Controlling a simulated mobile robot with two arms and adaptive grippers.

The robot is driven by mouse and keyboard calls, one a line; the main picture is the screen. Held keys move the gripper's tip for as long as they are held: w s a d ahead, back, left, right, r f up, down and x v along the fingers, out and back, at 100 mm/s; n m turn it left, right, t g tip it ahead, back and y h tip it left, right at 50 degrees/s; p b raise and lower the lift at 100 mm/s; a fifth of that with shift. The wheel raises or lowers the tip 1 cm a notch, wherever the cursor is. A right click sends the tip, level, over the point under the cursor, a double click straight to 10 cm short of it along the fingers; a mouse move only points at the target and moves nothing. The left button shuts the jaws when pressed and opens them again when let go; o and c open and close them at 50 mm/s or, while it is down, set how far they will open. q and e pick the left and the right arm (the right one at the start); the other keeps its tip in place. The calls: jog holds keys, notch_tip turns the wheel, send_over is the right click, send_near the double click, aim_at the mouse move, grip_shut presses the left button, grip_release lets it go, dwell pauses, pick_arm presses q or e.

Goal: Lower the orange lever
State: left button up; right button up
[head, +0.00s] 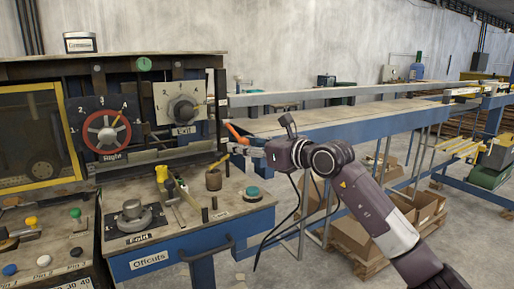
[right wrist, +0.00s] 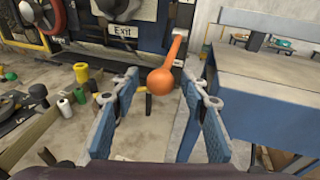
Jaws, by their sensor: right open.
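The orange lever (head: 236,132) is at the right end of the machine panel. Its shaft runs down to a round orange knob (right wrist: 161,81) in the right wrist view. My right gripper (head: 240,148) is open at the lever, with its arm coming in from the right. In the right wrist view the two blue-padded fingers (right wrist: 158,110) stand on either side of the knob, with visible gaps, so it is not gripped. My left gripper is not in view.
A long blue-edged conveyor table (head: 340,121) extends to the right.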

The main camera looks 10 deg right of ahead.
jog(key=v, duration=1.1)
jog(key=shift+d, duration=0.2)
jog(key=shift+s, duration=0.1)
